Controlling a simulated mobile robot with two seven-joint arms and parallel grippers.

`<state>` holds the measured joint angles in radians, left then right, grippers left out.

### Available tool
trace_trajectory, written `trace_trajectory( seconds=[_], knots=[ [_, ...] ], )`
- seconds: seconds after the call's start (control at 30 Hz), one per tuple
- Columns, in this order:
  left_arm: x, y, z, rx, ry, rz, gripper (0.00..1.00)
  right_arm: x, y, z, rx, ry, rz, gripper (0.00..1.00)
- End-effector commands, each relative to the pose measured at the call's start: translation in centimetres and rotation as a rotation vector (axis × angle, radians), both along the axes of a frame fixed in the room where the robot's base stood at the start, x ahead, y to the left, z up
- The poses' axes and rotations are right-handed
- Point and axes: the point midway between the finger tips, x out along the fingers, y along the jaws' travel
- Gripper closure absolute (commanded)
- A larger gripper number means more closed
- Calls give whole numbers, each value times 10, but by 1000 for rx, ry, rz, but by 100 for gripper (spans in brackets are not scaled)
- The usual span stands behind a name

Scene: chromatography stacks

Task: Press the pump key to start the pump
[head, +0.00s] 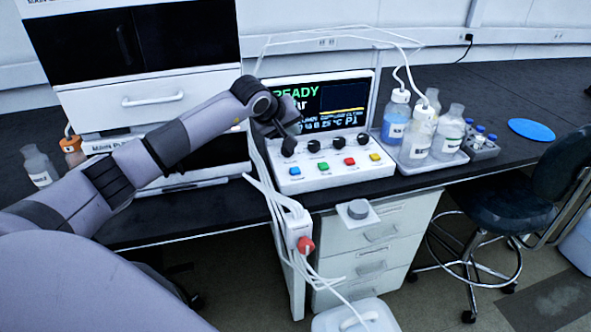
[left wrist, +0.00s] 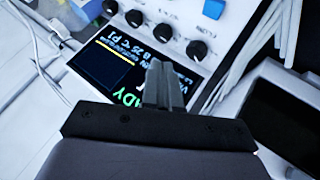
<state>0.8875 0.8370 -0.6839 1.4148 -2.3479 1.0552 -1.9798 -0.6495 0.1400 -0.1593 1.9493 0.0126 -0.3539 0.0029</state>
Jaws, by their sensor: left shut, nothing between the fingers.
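The white control unit (head: 330,178) stands on the dark bench in the head view. Its screen (head: 345,100) reads READY. Its sloped front has a row of black knobs and a row of coloured keys: blue (head: 295,171), green (head: 323,168), red (head: 350,162) and yellow (head: 375,157). The key labels are too small to read. My left gripper (head: 290,130) is shut and empty, in front of the screen's left part, above the left knob. In the left wrist view its fingertips (left wrist: 163,75) lie over the screen, with the blue key (left wrist: 213,9) beyond. My right gripper is not in view.
A tray (head: 440,168) with several tubed bottles stands right of the unit. A tall white-and-black instrument (head: 150,95) stands at left. White cables and a red knob (head: 305,245) are below the bench edge. A grey round knob (head: 358,209) sits on a white plate in front.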

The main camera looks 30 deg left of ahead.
Motion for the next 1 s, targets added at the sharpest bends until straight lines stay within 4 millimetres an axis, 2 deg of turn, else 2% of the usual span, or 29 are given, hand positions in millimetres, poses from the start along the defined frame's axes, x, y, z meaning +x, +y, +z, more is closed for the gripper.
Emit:
trace_trajectory(
  seconds=[0.27,0.73,1.0],
  knots=[
    [0,-1,-14,-3,1,-1,100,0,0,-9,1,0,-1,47],
    [0,0,-78,-4,1,1,100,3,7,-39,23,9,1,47],
    [0,-1,-89,-3,-1,-1,100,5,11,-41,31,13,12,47]
  ],
)
